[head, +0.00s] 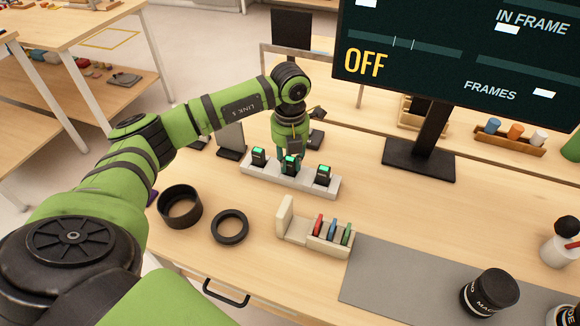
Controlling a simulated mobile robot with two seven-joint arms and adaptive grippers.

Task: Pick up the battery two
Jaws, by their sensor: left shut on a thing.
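Three dark batteries with green tops are in a row at a pale grey holder (247,172) on the wooden table. The left battery (259,156) and the right battery (323,176) stand upright in it. The middle battery (291,166) is under my left gripper (289,153), which reaches down from above and is shut on it. I cannot tell whether the middle battery is lifted or still seated. The fingertips are small and partly hidden. My right gripper is not in view.
A beige rack (292,230) with several coloured cards is in front. Black rings (230,226) lie left of it. A monitor (455,50) stands behind right. A grey mat (400,285) and a dark lens (489,293) are at front right.

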